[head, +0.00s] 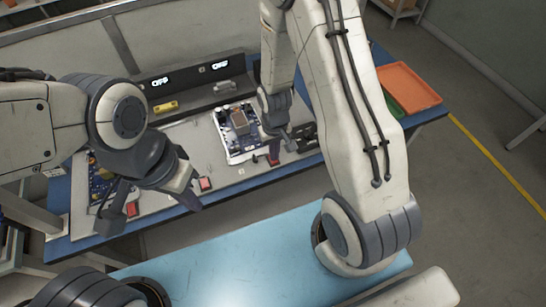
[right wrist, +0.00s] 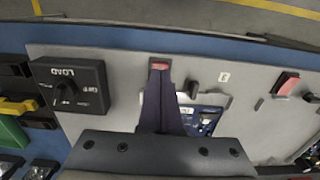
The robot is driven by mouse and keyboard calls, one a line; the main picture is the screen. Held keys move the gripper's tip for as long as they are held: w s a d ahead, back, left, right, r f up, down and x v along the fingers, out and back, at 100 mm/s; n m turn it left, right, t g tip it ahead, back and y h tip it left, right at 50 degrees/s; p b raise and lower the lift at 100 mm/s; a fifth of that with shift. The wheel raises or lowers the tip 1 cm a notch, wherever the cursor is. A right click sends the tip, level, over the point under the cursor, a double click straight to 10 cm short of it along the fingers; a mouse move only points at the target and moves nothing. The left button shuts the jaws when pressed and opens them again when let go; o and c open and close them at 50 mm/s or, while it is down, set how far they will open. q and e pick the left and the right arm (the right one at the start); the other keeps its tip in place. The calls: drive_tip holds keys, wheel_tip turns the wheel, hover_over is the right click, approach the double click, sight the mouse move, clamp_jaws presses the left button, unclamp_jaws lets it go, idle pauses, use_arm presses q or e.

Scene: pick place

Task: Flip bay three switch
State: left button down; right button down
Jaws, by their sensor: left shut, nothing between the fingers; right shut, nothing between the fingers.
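A row of red switches runs along the near edge of the grey panel (head: 180,140). One (head: 130,209) is at the left, one (head: 205,183) in the middle, and one (head: 273,161) at the right end, the likely bay three switch. My right gripper (head: 274,154) is shut and empty, pointing down at the right-end switch. In the right wrist view its fingertips (right wrist: 161,72) are at this red switch (right wrist: 160,66), partly covering it; contact cannot be told. The middle switch (right wrist: 286,85) shows further right there. My left gripper (head: 192,196) is shut and empty near the middle switch.
A blue circuit board (head: 230,152) sits behind the switches. A black LOAD knob box (right wrist: 70,84) stands beside the right-end switch. An orange tray (head: 408,85) lies at right.

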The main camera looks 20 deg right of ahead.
drive_tip(key=shift+f+b, duration=0.65)
drive_tip(key=shift+f, duration=0.25)
idle(0.6)
drive_tip(key=shift+r, duration=0.1)
wheel_tip(320, 180, up, 7)
drive_tip(key=p, duration=0.6)
idle(0.3)
idle(0.3)
drive_tip(key=s+a+r+n, duration=0.2)
drive_tip(key=s+a+r, duration=0.1)
drive_tip(key=a+r, duration=0.3)
drive_tip(key=s+a+r+n, duration=0.1)
drive_tip(key=s+a+r, duration=0.25)
drive_tip(key=r, duration=0.45)
drive_tip(key=s+a+r+n+y, duration=0.1)
drive_tip(key=s+a+r+n, duration=0.2)
drive_tip(key=s+r, duration=0.5)
drive_tip(key=s+n, duration=0.1)
drive_tip(key=s, duration=0.2)
drive_tip(key=shift+s+r, duration=0.3)
drive_tip(key=shift+s, duration=0.05)
